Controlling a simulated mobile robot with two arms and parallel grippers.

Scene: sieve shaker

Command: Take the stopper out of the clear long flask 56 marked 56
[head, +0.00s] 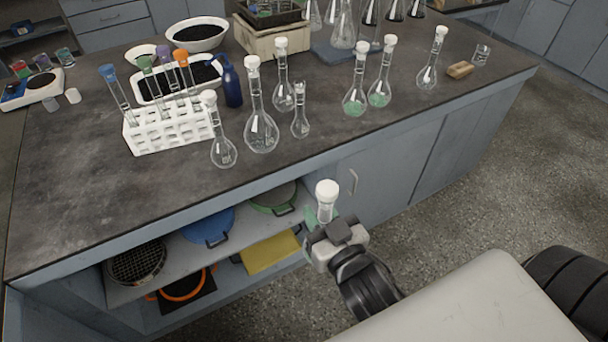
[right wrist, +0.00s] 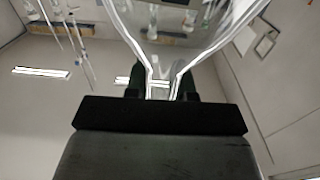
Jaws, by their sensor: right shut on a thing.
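My right gripper (head: 328,228) is shut on a clear glass flask with a white stopper (head: 327,190), held in front of the bench. The stopper sits in the top of the flask neck (head: 325,212); a pale green patch shows beside the neck, and the gripper hides much of the rest. In the right wrist view, clear glass (right wrist: 165,75) narrows to a neck between the dark fingers. I cannot read a number on this flask, so I cannot tell whether it is flask 56. My left gripper is not in view.
Several white-stoppered flasks stand on the dark bench (head: 380,135), including a tall clear one (head: 262,130) and one with green liquid (head: 355,100). A white rack (head: 165,135) holds tubes. Shelves with sieves (head: 135,265) open below the bench top. The floor (head: 480,190) at right is clear.

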